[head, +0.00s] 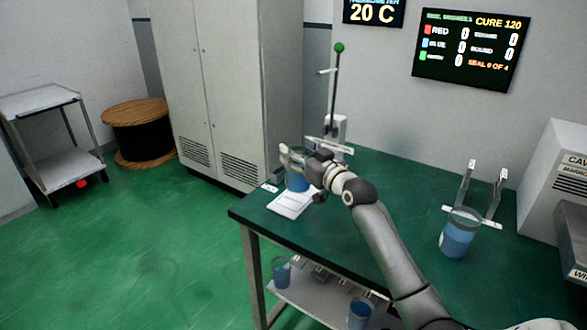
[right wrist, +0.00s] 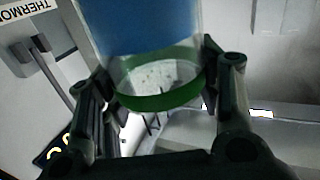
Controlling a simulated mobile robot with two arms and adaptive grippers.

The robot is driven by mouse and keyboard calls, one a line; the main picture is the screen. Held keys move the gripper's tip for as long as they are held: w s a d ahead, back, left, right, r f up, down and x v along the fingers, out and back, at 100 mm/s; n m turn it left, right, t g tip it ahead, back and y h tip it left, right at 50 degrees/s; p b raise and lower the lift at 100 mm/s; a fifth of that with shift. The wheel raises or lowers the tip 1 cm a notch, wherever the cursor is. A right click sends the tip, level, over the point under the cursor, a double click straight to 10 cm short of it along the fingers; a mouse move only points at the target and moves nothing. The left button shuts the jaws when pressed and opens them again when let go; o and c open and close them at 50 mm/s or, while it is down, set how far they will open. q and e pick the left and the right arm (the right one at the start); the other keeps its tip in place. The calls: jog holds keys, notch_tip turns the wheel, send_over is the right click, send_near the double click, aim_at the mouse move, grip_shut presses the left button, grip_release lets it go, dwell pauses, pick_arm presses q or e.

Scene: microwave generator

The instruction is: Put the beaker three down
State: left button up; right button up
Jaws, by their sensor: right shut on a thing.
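My right gripper (head: 298,163) is at the far left end of the green table, shut on a beaker with blue contents (head: 298,183). In the right wrist view the same beaker (right wrist: 155,75) sits between the fingers, with a green band around it. I cannot read a number on it, and I cannot tell from the head view whether its base touches the table. A second blue beaker (head: 457,238) stands on the right part of the table by a pronged holder. My left gripper is not in view.
A white sheet (head: 291,204) lies in front of the held beaker. A stand with a green-knobbed lever (head: 337,90) is behind it. More beakers (head: 281,272) are on the lower shelf. A grey machine (head: 556,180) is at right. The middle of the green tabletop (head: 395,190) is clear.

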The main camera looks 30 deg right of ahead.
jog(key=w+f, duration=0.3)
jog(key=shift+d+f, duration=0.1)
jog(key=shift+f, duration=1.55)
jog(key=shift+f+b, duration=0.2)
jog(key=shift+b, duration=0.1)
jog(key=o, duration=1.6)
jog(key=shift+s, duration=0.1)
jog(key=shift+o, duration=0.3)
